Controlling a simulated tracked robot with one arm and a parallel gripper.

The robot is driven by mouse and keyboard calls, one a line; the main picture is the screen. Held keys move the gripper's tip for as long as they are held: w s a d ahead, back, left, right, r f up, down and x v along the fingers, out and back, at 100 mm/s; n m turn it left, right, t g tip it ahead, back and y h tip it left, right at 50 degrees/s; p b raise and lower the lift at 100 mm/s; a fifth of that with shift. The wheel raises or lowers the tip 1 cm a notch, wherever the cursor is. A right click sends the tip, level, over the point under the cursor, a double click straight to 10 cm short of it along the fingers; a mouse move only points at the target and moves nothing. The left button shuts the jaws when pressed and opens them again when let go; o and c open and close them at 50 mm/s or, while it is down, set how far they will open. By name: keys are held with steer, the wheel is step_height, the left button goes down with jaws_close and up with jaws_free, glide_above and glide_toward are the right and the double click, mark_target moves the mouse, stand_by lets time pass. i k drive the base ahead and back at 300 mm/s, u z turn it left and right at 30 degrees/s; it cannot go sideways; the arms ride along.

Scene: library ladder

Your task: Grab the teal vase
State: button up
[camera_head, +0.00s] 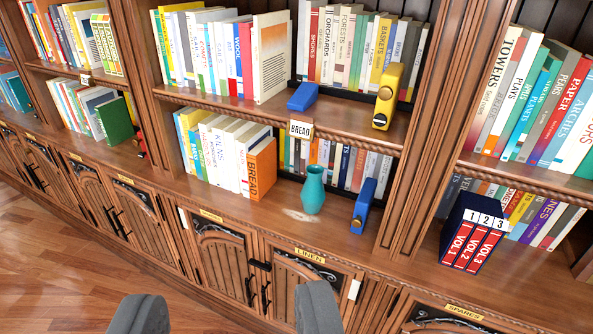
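The teal vase (313,190) stands upright on the lower shelf of the middle bookcase section, right of the orange "BREAD" book (262,169). My gripper (230,315) shows at the bottom edge as two grey fingers set wide apart. It is open with nothing between the fingers. The vase is ahead of it, above and to the right in the picture, well apart from it. The vase is fully in view.
A blue object (363,205) stands close right of the vase. Books fill the shelf left and behind. The upper shelf (345,118) overhangs, holding a yellow object (387,97) and a blue one (302,97). Cabinet doors with handles lie below; bare wooden floor (50,265) is at left.

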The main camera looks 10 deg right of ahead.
mark_target(313, 193)
steer(key=u, duration=0.05)
steer(key=i, duration=0.9)
